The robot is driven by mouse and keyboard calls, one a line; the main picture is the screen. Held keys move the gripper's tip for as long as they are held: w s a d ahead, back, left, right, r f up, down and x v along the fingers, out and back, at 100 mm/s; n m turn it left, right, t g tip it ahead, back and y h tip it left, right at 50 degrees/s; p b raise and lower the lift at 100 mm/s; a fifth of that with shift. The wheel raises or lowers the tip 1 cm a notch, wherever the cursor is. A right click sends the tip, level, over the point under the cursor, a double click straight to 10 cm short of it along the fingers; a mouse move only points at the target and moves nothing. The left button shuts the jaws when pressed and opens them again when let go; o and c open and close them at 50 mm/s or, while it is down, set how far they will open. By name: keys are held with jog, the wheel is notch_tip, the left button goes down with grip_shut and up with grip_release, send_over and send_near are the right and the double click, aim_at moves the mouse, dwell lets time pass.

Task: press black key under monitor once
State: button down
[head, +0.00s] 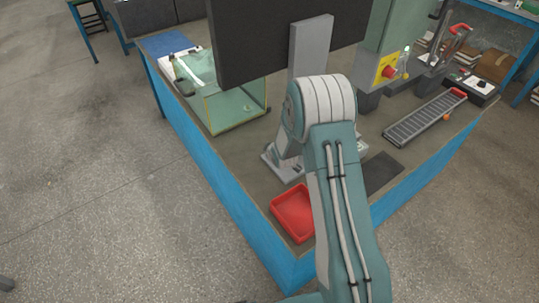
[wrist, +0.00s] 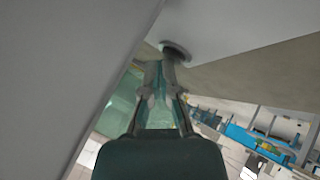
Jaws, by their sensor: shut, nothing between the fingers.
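The dark monitor (head: 250,45) stands on a grey post (head: 311,48) above the bench in the head view. My gripper (wrist: 164,65) is shut and empty in the wrist view. Its fingertips are at or just short of a dark round key (wrist: 177,47) on a pale grey face. The tips overlap the key's lower edge in the picture; I cannot tell whether they touch it or whether it is pushed in. In the head view my arm hides the gripper, and the key does not show.
A large grey panel (wrist: 60,65) fills the left of the wrist view, close beside my gripper. On the bench are a clear green-edged box (head: 236,106), a red tray (head: 293,212), a grey roller rack (head: 425,117) and a green machine with a red knob (head: 389,72).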

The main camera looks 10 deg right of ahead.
jog(key=shift+f, duration=0.2)
dwell(0.5)
jog(key=shift+r, duration=0.8)
jog(key=shift+r, duration=2.5)
jog(key=shift+r, duration=0.1)
